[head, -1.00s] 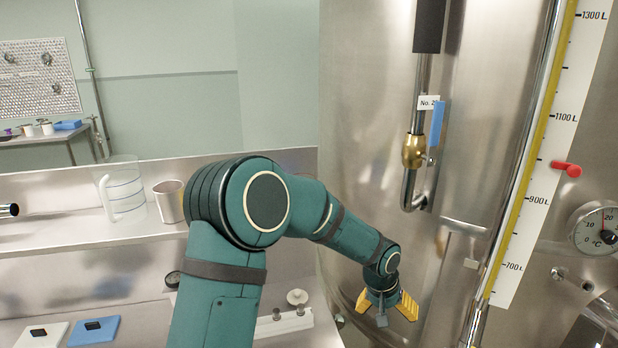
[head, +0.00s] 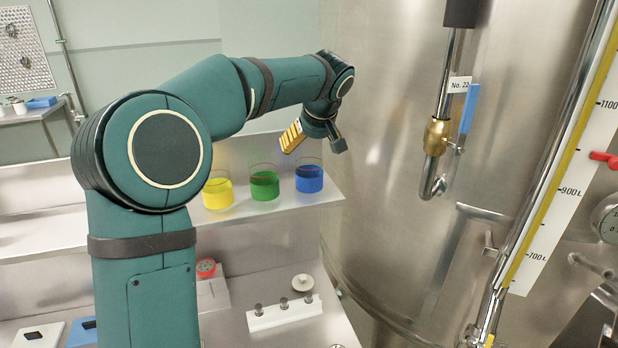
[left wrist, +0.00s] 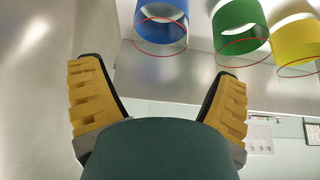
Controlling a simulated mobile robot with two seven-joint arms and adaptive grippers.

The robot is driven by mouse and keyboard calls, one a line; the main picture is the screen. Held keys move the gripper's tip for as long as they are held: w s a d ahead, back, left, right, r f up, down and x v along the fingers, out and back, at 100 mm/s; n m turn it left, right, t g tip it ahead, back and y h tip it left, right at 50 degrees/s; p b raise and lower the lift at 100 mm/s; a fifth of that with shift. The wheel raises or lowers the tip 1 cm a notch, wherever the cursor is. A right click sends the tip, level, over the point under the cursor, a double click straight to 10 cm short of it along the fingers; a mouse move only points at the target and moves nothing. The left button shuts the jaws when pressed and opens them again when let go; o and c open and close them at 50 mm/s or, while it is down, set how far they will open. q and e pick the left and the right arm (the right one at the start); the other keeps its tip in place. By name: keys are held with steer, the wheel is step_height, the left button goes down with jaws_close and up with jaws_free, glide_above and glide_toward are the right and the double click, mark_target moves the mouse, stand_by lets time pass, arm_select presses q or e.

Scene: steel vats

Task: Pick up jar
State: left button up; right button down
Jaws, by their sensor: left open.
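Three glass jars with coloured contents stand side by side on the upper shelf in the head view: a yellow jar (head: 217,192), a green jar (head: 264,186) and a blue jar (head: 309,180). The blue jar (left wrist: 162,25), green jar (left wrist: 240,28) and yellow jar (left wrist: 296,38) also show along the top of the left wrist view. My left gripper (head: 312,142) is open and empty, just above the blue jar in the head view. In the left wrist view its yellow fingers (left wrist: 158,70) are spread wide, apart from the jars. My right gripper is not in view.
The shelf (head: 240,214) ends close to a large steel vat (head: 390,130) on the right. A brass valve (head: 436,135) and a scale (head: 565,190) are on the vat. A white rack (head: 284,314) stands on the bench below.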

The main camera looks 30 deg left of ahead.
mark_target(309, 172)
arm_select(q)
steer(key=shift+x, duration=3.4)
steer(key=shift+d, duration=0.2)
steer(key=c, duration=1.1)
